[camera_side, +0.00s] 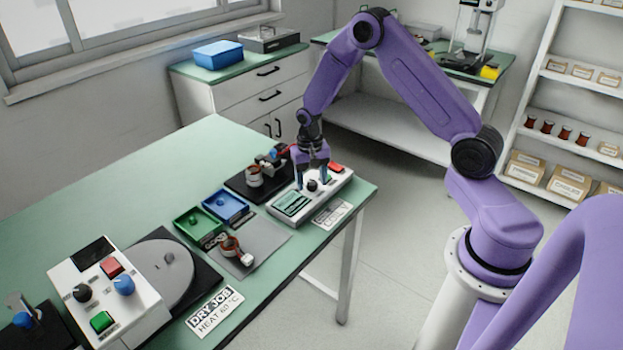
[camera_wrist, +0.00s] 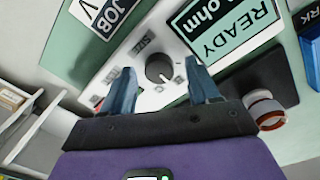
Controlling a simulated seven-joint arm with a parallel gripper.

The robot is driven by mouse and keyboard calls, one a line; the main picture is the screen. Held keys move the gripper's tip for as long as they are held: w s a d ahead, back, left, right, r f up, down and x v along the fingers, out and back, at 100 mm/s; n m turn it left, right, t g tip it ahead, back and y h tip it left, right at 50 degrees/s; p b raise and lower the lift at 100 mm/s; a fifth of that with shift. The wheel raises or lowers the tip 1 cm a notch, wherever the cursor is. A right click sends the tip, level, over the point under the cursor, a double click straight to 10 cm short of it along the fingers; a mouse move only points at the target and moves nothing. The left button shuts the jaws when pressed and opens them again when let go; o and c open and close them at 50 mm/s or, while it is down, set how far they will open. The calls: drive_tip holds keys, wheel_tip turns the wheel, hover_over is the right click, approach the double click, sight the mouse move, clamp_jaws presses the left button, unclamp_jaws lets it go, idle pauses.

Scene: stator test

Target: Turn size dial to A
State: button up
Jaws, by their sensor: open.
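The size dial is a round black knob on a white tester box. In the wrist view the dial (camera_wrist: 159,68) shows between my two blue fingers, with a SIZE label (camera_wrist: 140,45) beside it. In the side view the dial (camera_side: 312,185) sits just below my gripper (camera_side: 312,182). My gripper is open, with one finger on each side of the dial; contact is not clear. The tester box (camera_side: 336,190) has a green screen, which reads READY and ohm in the wrist view (camera_wrist: 229,26).
A red button (camera_side: 336,168) lies close to the dial on the box. A black fixture with a copper-wound part (camera_side: 254,176) stands behind the box. Green (camera_side: 199,222) and blue (camera_side: 226,205) trays, a grey mat (camera_side: 270,240) and a turntable machine (camera_side: 104,292) are to the left.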

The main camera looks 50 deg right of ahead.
drive_tip(key=c, duration=1)
drive_tip(key=shift+c, duration=0.2)
drive_tip(key=shift+n, duration=0.3)
drive_tip(key=n, duration=0.4)
drive_tip(key=shift+a, duration=0.1)
drive_tip(key=shift+n, duration=2)
drive_tip(key=o, duration=1)
